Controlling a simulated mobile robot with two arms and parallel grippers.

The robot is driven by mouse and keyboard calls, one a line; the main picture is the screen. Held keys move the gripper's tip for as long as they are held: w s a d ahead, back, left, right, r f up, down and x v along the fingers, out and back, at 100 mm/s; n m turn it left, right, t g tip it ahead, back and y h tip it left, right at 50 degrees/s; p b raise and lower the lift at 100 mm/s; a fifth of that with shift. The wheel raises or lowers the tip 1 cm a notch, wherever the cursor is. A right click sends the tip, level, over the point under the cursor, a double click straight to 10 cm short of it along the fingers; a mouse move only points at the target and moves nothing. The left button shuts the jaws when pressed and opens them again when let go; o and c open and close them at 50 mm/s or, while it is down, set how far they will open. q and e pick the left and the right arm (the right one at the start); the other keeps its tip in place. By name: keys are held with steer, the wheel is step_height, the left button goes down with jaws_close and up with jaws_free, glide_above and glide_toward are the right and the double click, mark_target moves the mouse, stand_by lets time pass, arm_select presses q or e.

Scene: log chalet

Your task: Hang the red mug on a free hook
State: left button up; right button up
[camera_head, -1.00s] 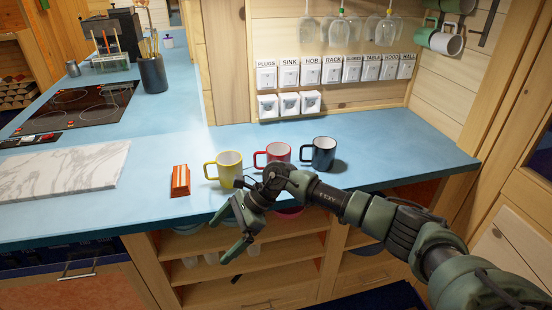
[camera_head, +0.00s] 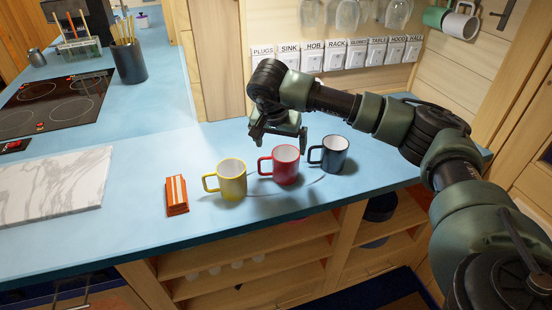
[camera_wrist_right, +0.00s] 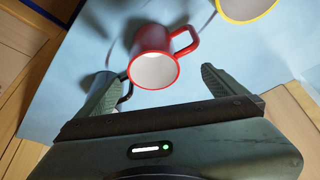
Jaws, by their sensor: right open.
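The red mug (camera_head: 285,165) stands upright on the blue counter, its handle toward the left of the head view. My right gripper (camera_head: 278,138) is open and empty above and just behind it. In the right wrist view the red mug (camera_wrist_right: 153,52) lies ahead, between the lines of the two spread fingers, its open mouth facing the camera. On the wall at the upper right, a green mug (camera_head: 434,17) and a white mug (camera_head: 459,24) hang. I cannot make out a free hook. My left gripper is not in view.
A yellow mug (camera_head: 231,182) and a black mug (camera_head: 334,156) stand close on either side of the red mug. An orange striped object (camera_head: 176,195) lies left. Labelled switches (camera_head: 337,57) line the back wall; glasses (camera_head: 347,14) hang above. A marble board (camera_head: 50,185) lies left.

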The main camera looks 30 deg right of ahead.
mark_target(285, 156)
steer(key=p+x, duration=0.1)
steer(key=x, duration=0.3)
steer(key=s+p+x, duration=0.1)
steer(key=x, duration=0.1)
steer(key=shift+w+d+p, duration=0.1)
steer(key=shift+d+p, duration=0.2)
steer(key=shift+p, duration=0.05)
steer(key=shift+w+d+f, duration=0.1)
steer(key=shift+d+f, duration=0.05)
steer(key=shift+f, duration=0.3)
steer(key=c, duration=1.5)
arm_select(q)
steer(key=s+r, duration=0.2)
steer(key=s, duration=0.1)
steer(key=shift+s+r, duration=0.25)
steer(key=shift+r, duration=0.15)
arm_select(e)
steer(key=shift+c, duration=1.4)
steer(key=shift+r, duration=0.1)
